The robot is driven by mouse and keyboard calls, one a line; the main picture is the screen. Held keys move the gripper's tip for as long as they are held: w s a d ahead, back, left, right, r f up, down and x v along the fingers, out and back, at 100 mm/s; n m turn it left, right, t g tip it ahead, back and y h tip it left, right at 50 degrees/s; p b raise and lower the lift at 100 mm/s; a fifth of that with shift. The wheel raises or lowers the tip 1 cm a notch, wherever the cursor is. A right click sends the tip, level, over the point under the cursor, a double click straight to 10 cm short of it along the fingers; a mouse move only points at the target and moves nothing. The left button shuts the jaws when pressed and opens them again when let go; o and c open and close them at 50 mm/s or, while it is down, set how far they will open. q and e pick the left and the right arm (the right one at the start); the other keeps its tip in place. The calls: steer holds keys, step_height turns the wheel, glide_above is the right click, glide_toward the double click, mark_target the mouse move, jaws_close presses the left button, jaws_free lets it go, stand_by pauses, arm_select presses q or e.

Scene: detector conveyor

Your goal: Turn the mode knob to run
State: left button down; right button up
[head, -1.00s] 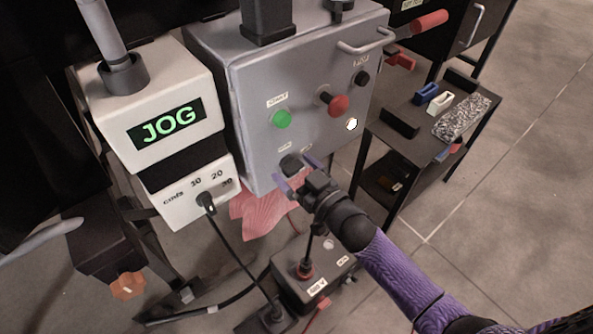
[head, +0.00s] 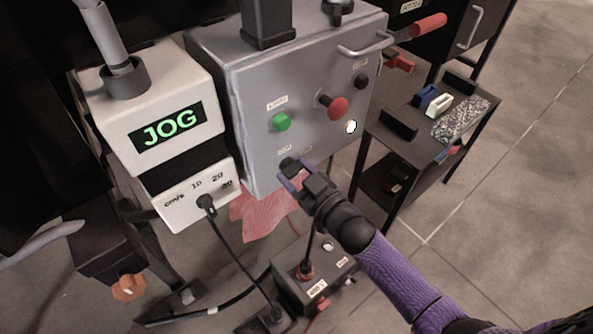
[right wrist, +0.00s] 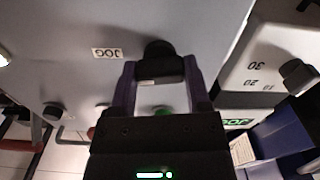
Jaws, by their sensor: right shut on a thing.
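The mode knob (head: 288,165) is a dark knob low on the front of the grey control box (head: 246,150). In the right wrist view the knob (right wrist: 158,56) sits between the two purple fingers, beside a label reading JOG (right wrist: 107,53). My right gripper (head: 297,173) is shut on the knob, which it partly hides in the head view. The white display unit (head: 150,95) left of the box reads JOG in green. My left gripper is not in view.
A green button (head: 281,122) and a red button (head: 337,107) are above the knob. A dark cart (head: 396,165) stands right of the box. A pink cloth (head: 262,215) hangs below.

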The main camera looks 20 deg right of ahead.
steer(key=shift+n, duration=1.8)
steer(key=n, duration=0.4)
steer(key=shift+n+p, duration=0.3)
steer(key=shift+p, duration=0.05)
steer(key=n, duration=0.3)
steer(key=shift+f, duration=0.1)
steer(key=n, duration=0.3)
steer(key=shift+n+b, duration=0.3)
steer(key=shift+n, duration=0.1)
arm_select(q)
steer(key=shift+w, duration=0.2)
arm_select(e)
steer(key=shift+n, duration=0.3)
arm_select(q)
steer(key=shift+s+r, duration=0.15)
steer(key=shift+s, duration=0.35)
arm_select(e)
steer(key=shift+n, duration=0.3)
